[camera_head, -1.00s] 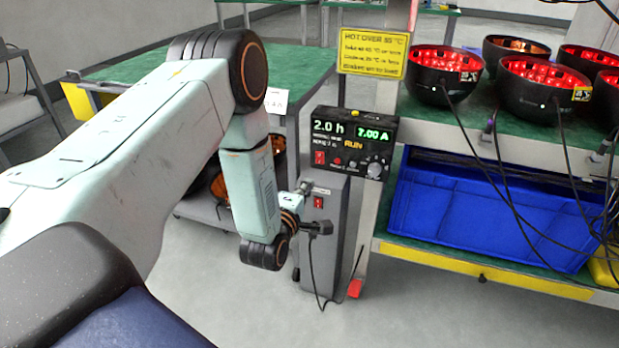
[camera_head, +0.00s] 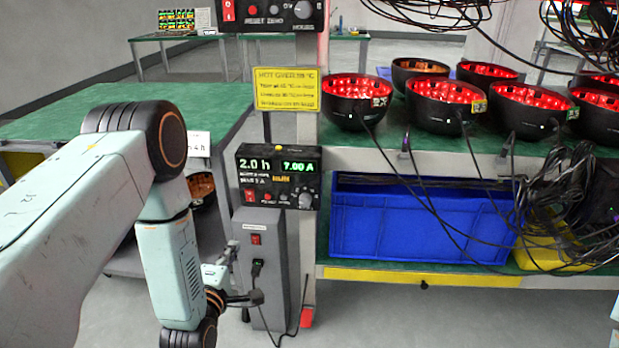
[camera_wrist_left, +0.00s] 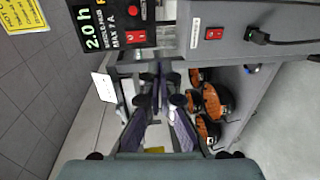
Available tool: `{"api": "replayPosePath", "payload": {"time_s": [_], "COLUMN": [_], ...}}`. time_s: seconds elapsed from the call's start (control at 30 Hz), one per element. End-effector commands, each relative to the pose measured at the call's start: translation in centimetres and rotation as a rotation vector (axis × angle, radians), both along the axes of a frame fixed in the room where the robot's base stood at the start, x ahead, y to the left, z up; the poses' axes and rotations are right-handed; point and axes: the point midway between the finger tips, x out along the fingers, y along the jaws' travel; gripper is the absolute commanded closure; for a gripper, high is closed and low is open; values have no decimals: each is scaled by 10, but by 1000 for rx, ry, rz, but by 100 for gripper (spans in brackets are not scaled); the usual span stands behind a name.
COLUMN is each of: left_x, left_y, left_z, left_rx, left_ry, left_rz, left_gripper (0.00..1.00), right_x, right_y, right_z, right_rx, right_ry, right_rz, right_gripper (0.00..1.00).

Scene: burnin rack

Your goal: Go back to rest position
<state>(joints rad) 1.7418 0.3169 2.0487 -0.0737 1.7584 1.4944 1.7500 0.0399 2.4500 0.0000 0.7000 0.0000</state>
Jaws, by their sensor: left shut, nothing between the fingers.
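My left gripper (camera_head: 230,255) is at the end of my left arm, low in the head view, in front of the grey power box (camera_head: 262,270). Its fingers are small and partly covered there. In the left wrist view the left gripper (camera_wrist_left: 163,90) has its fingers together with nothing between them. The controller (camera_head: 278,178) above the box reads 2.0 h and 7.00 A; part of this controller (camera_wrist_left: 118,25) shows at the top left of the wrist view. A black plug sits in the box. My right gripper is not in view.
Several black bowls with red lights (camera_head: 357,103) stand on the green rack shelf (camera_head: 350,158). A blue bin (camera_head: 410,225) is below, with loose black cables hanging at the right. A yellow sign (camera_head: 286,90) hangs on the post. A green table (camera_head: 70,115) is at the left.

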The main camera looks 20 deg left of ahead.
Motion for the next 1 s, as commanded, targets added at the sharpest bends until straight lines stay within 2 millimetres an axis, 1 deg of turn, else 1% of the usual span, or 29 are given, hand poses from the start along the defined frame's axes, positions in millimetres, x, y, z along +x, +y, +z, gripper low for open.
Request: {"api": "replayPosePath", "payload": {"time_s": [0.07, 0.17, 0.23, 0.3, 0.37, 0.4, 0.47, 0.5, 0.57, 0.6, 0.67, 0.73, 0.77, 0.8, 0.9, 1.0], "left_x": [0, 0, -1, -9, -21, -30, -48, -61, -84, -102, -131, -171, -189, -213, -266, -303], "left_y": [0, 0, -1, -4, -9, -14, -23, -30, -41, -49, -61, -76, -82, -89, -101, -108], "left_z": [0, -2, -12, -29, -48, -61, -78, -89, -103, -111, -121, -128, -129, -129, -121, -108], "left_rx": [3, 52, 130, 232, 325, 385, 475, 533, 618, 672, 750, 831, 862, 899, 949, 954], "left_ry": [1, 24, 86, 198, 319, 400, 523, 603, 719, 794, 902, 1017, 1062, 1116, 1212, 1273], "left_rz": [0, -8, -25, -58, -108, -151, -231, -295, -402, -484, -621, -805, -889, -1001, -1235, -1374], "left_gripper": [100, 100, 100, 100, 100, 100, 100, 100, 100, 100, 100, 100, 100, 100, 100, 100], "right_x": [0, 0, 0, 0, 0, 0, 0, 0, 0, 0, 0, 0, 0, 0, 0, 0], "right_y": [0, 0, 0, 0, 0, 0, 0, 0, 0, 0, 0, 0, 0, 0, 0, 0], "right_z": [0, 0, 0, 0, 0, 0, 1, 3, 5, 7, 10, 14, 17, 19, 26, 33], "right_rx": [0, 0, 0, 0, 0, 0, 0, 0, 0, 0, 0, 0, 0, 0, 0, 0], "right_ry": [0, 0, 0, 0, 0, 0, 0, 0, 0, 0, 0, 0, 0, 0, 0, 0], "right_rz": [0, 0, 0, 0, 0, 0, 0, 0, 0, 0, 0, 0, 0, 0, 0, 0], "right_gripper": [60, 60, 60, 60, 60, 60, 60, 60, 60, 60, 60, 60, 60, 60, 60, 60]}}
